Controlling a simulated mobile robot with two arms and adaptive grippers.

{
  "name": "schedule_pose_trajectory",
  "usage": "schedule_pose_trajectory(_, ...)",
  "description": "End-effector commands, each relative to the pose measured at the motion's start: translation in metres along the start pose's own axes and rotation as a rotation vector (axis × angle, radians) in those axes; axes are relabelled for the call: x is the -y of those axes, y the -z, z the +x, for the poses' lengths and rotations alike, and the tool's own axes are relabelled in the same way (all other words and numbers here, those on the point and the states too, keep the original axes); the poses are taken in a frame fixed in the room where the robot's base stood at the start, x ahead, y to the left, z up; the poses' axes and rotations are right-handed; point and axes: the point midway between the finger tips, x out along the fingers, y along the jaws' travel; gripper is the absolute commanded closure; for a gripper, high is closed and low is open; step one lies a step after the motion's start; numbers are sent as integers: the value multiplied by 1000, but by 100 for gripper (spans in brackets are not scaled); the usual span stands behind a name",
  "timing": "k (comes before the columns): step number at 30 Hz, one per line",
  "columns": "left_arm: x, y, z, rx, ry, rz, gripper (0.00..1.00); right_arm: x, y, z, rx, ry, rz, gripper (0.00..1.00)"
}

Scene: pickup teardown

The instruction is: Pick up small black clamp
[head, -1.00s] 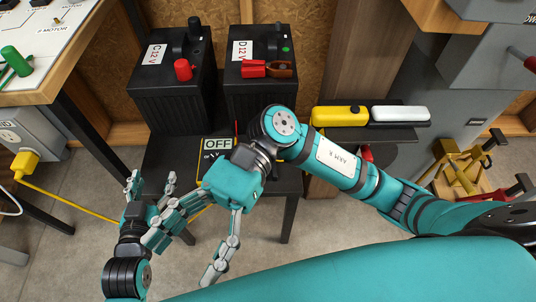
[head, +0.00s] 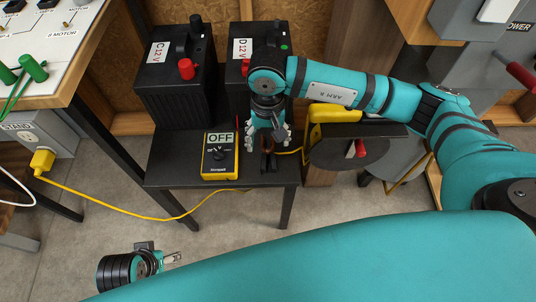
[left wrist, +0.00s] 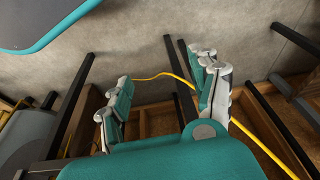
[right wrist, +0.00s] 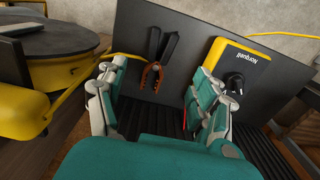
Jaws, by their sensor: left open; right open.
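The small black clamp lies on the black table (head: 180,172), its dark handles showing just below my right gripper (head: 268,138) in the head view. In the right wrist view the clamp (right wrist: 155,50) shows black handles pointing away and copper-coloured jaws toward me. My right gripper is open above it, one finger on each side in that view, with a visible gap to the clamp. My left gripper (head: 170,257) is low at the bottom left of the head view, mostly hidden. In the left wrist view the left gripper (left wrist: 165,75) is open and empty.
A yellow multimeter (head: 219,165) lies left of the clamp. Two black batteries (head: 175,90) stand behind, the right one partly hidden by my arm. A yellow cable (head: 110,212) crosses the floor and reaches the table. A round dark disc (head: 335,152) is to the right.

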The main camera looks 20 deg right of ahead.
Motion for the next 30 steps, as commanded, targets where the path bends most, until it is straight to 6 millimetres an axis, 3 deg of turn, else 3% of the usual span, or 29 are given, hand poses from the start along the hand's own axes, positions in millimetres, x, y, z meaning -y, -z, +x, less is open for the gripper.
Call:
schedule_pose_trajectory(3, 1, 1, -10, -8, 1, -1, 37, 0, -1, 24, 3, -1, 0, 32)
schedule_pose_trajectory(11, 1, 2, -20, -12, 2, -1, 37, 0, 0, 43, 1, 1, 0, 32)
schedule_pose_trajectory(19, 2, 2, -42, -24, 4, -2, 37, 0, 0, 82, 3, 2, 1, 32)
schedule_pose_trajectory(30, 2, 2, -50, -25, 5, -3, 37, -1, 1, 90, 0, 2, 0, 34)
